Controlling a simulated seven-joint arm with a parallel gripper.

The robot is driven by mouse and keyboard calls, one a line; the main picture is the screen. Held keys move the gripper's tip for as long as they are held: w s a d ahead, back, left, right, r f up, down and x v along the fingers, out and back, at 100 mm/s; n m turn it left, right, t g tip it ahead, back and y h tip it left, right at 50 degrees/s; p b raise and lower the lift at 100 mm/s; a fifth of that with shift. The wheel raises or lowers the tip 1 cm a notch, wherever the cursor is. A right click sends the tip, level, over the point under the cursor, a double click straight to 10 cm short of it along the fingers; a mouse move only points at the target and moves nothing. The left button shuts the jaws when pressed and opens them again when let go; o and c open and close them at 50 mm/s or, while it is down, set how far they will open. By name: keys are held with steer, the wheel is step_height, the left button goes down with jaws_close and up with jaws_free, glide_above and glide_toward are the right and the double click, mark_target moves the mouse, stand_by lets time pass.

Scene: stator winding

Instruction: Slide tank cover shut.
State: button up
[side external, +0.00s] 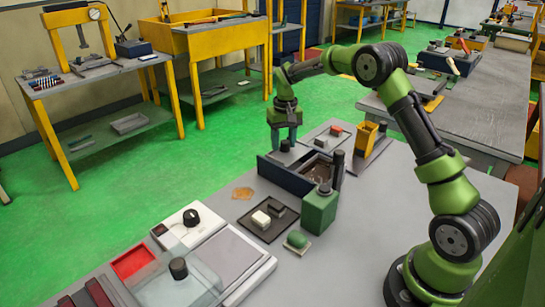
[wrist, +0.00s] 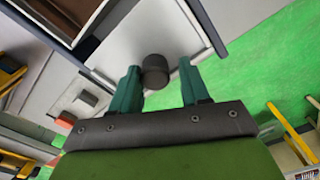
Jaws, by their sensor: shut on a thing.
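The tank (side external: 287,178) is a dark blue-grey open box on the near bench in the side view. Its light grey cover (side external: 298,151) lies over the left part, with a dark round knob (side external: 285,146) on top. The tank's right part is uncovered and shows a dark, brownish inside (side external: 318,168). My gripper (side external: 284,141) points down over the cover and is shut on the knob. In the wrist view the teal fingers of my gripper (wrist: 160,82) stand on either side of the knob (wrist: 155,70), above the pale cover (wrist: 135,30).
A dark tray (side external: 268,222) with small blocks lies nearby. A yellow holder (side external: 366,138) stands behind to the right. The bench left of the tank ends at the green floor.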

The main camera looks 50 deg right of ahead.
steer(key=shift+s+d+f, duration=0.15)
steer(key=shift+s+f, duration=0.05)
steer(key=shift+s, duration=1.65)
steer(key=shift+s+d+f, duration=0.15)
steer(key=shift+s+f, duration=0.1)
steer(key=shift+s, duration=1.65)
steer(key=shift+s+d+f, duration=0.15)
steer(key=shift+s+f, duration=0.05)
steer(key=shift+s, duration=1.65)
steer(key=o, duration=0.5)
steer(key=shift+o, duration=0.2)
step_height(320, 180, up, 6)
steer(key=shift+w+a+r, duration=0.2)
steer(key=shift+a, duration=0.05)
steer(key=shift+w, duration=0.1)
steer(key=s+a+r+n+t+y, duration=0.1)
steer(key=s+a+r+t, duration=0.2)
steer(key=s+a+r, duration=0.2)
steer(key=s+a+r+n+t+y, duration=0.1)
steer(key=s+a+r+t, duration=0.3)
steer(key=s+a, duration=0.7)
step_height(320, 180, up, 2)
steer(key=a, duration=0.2)
steer(key=shift+s+a, duration=0.35)
steer(key=shift+a, duration=0.05)
